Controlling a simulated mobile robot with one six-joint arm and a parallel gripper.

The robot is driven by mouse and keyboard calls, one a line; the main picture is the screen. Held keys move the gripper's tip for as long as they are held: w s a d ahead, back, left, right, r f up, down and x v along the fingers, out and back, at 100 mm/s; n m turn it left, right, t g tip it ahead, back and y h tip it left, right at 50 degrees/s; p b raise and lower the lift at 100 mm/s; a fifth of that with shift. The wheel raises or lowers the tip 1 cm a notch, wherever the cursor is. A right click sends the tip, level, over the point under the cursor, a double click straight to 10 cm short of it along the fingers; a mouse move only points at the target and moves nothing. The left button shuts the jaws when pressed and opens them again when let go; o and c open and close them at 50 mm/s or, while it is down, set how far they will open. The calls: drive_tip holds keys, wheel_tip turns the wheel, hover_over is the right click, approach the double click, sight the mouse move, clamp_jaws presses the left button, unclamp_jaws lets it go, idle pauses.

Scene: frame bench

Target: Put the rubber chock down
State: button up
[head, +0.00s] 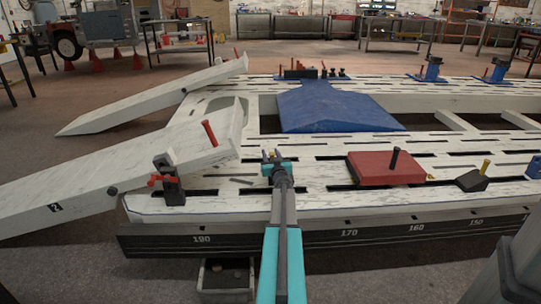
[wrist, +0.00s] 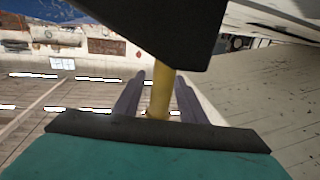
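My gripper (head: 276,158), with its teal body, is over the near left part of the white slotted frame bench (head: 330,200). In the wrist view its two dark fingers (wrist: 158,95) stand on either side of a yellow handle, which joins a dark block, the rubber chock (wrist: 150,30). The gripper looks shut on that handle. In the head view the held chock is mostly hidden by my wrist, so I cannot tell whether it touches the bench. Another dark wedge with a yellow handle (head: 473,181) sits on the bench at the right.
A red block (head: 372,172) with a black handle lies right of my gripper. A blue plate (head: 325,108) lies behind it. A black clamp post (head: 170,182) stands to the left near two sloping white ramps (head: 110,172). Bare slotted bench lies between gripper and red block.

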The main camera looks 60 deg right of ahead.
drive_tip(key=shift+s+a+r, duration=0.1)
drive_tip(key=shift+r, duration=0.05)
drive_tip(key=shift+s+a, duration=0.35)
drive_tip(key=shift+a, duration=0.05)
drive_tip(key=p+v, duration=0.3)
drive_tip(key=v, duration=0.7)
drive_tip(key=shift+s+a, duration=0.2)
drive_tip(key=shift+a, duration=0.05)
idle(0.9)
